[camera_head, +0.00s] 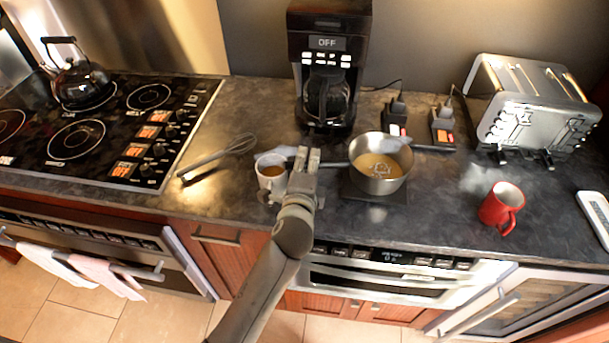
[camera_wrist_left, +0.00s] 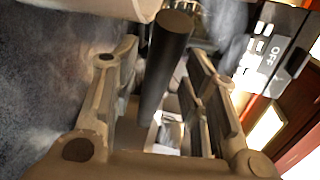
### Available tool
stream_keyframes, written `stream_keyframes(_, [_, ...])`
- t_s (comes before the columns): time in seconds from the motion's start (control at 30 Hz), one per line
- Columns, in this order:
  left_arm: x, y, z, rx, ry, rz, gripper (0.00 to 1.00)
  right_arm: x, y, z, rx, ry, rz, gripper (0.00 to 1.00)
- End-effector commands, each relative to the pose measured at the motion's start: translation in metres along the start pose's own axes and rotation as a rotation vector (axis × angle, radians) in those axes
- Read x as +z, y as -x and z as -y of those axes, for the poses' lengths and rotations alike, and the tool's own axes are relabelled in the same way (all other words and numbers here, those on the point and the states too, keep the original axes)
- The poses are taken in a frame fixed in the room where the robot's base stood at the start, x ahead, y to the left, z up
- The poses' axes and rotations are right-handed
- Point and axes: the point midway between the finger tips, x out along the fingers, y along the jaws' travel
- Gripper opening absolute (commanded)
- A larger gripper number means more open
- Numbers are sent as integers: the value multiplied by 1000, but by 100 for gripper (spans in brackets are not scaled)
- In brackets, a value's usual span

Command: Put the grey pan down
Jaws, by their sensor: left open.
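The grey pan (camera_head: 380,187) holds a yellowish liquid and sits upright on a dark square pad (camera_head: 365,199) on the counter. Its dark handle points left, towards my left gripper (camera_head: 307,156). In the left wrist view, the dark handle (camera_wrist_left: 170,60) lies between the two fingers of my open left gripper (camera_wrist_left: 160,75), with gaps visible beside it. The pan's body is mostly cut off in that view. My right gripper is not in view.
A white mug (camera_head: 271,178) with brown liquid stands close left of my gripper. A whisk (camera_head: 215,157) lies further left, beside the stove (camera_head: 100,125). Behind is a coffee maker (camera_head: 328,60). A red mug (camera_head: 500,208) and a toaster (camera_head: 535,105) stand right.

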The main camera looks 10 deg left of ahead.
Motion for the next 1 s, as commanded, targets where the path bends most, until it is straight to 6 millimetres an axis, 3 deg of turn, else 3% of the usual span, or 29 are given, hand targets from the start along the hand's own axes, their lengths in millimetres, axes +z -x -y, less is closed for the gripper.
stream_keyframes(0.17, [-1, 21, -2, 0, 0, -2, 41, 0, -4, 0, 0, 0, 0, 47])
stream_keyframes(0.6, [-1, 98, -2, 0, 2, -2, 41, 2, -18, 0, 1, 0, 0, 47])
stream_keyframes(0.8, [0, 116, -1, 0, 0, 0, 41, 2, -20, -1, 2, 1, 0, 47])
stream_keyframes(1.0, [0, 120, 0, 0, 0, 0, 41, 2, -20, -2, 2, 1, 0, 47])
